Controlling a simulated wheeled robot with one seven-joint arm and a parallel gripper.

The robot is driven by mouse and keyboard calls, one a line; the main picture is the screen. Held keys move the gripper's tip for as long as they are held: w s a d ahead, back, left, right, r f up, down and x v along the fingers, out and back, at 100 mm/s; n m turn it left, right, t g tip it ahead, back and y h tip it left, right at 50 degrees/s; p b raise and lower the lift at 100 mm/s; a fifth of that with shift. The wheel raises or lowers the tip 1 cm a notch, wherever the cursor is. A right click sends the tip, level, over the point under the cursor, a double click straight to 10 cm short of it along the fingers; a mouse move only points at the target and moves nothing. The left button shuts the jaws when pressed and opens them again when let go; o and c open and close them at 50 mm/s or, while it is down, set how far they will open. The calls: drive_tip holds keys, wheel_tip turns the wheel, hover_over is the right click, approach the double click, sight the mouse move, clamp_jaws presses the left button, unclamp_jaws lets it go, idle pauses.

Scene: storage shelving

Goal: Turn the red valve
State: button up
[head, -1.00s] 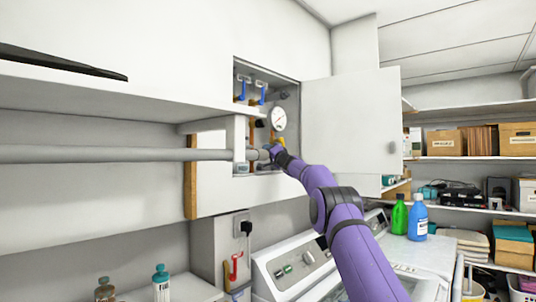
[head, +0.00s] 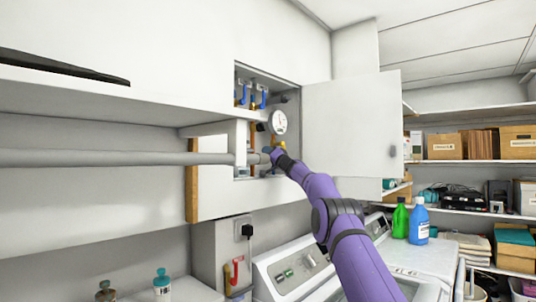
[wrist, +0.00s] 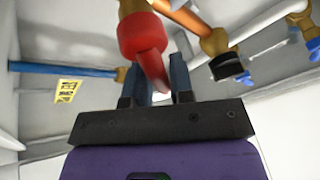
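The red valve (wrist: 142,38) shows in the wrist view as a red collar with a red handle running down between my fingers. My gripper (wrist: 158,70) has one blue-grey finger on each side of this handle, close together, and appears shut on it. In the head view my gripper (head: 272,154) reaches into the open wall cabinet (head: 291,100), below a round white gauge (head: 278,122). The red valve is hidden there behind my gripper and arm.
The cabinet door (head: 350,125) stands open to the right. A grey horizontal pipe (head: 110,158) runs in front on the left. Blue-handled valves (head: 262,98) sit above. In the wrist view, a black-capped fitting (wrist: 226,66) and a blue pipe (wrist: 65,69) flank the gripper.

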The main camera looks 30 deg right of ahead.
drive_tip(key=shift+o, duration=1.4)
drive_tip(key=v, duration=1.1)
drive_tip(key=shift+w, duration=0.1)
